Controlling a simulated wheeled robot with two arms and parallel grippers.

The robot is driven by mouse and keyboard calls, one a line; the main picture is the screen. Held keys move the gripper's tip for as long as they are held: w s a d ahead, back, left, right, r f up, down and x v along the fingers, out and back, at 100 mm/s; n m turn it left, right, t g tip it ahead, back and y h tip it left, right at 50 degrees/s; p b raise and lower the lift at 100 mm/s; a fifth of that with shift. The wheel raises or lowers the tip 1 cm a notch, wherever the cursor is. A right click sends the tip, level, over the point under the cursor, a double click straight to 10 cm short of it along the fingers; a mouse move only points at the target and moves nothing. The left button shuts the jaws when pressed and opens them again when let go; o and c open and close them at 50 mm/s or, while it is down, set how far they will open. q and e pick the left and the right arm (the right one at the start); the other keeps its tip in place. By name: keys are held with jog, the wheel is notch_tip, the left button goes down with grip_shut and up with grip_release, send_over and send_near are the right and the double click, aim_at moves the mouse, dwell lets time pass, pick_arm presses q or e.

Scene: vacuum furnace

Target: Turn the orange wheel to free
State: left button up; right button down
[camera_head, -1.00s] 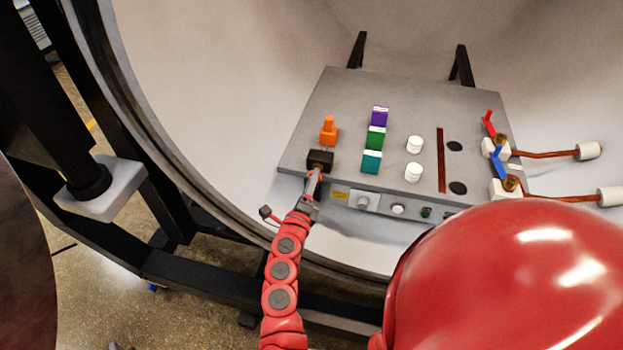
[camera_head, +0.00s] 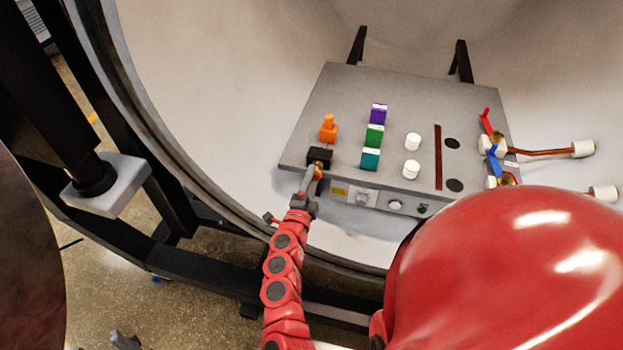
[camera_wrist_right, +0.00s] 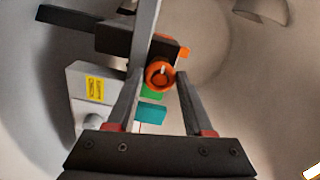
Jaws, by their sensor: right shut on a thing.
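The orange wheel (camera_wrist_right: 160,75) sits on the front of a black block (camera_head: 319,156) at the left front corner of a grey panel box (camera_head: 345,95). A short pale mark shows on the wheel's face in the right wrist view. My right gripper (camera_head: 314,178) is at the wheel, reaching in from the front. It is shut on the wheel, with a finger on either side in the right wrist view (camera_wrist_right: 160,82). In the head view the gripper mostly hides the wheel. My left gripper is not in view.
Behind the black block stands an orange piece (camera_head: 328,128). To the right are purple (camera_head: 378,114), green (camera_head: 374,136) and teal (camera_head: 370,158) blocks and white knobs (camera_head: 412,142). Red (camera_head: 486,121) and blue (camera_head: 494,158) levers stand at the right edge. The curved furnace wall surrounds the box.

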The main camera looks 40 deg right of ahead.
jog(key=shift+c, duration=1.4)
grip_release()
jog(key=b+v, duration=0.2)
jog(key=v, duration=1.5)
jog(key=shift+a, duration=0.25)
jog(key=shift+s, duration=0.1)
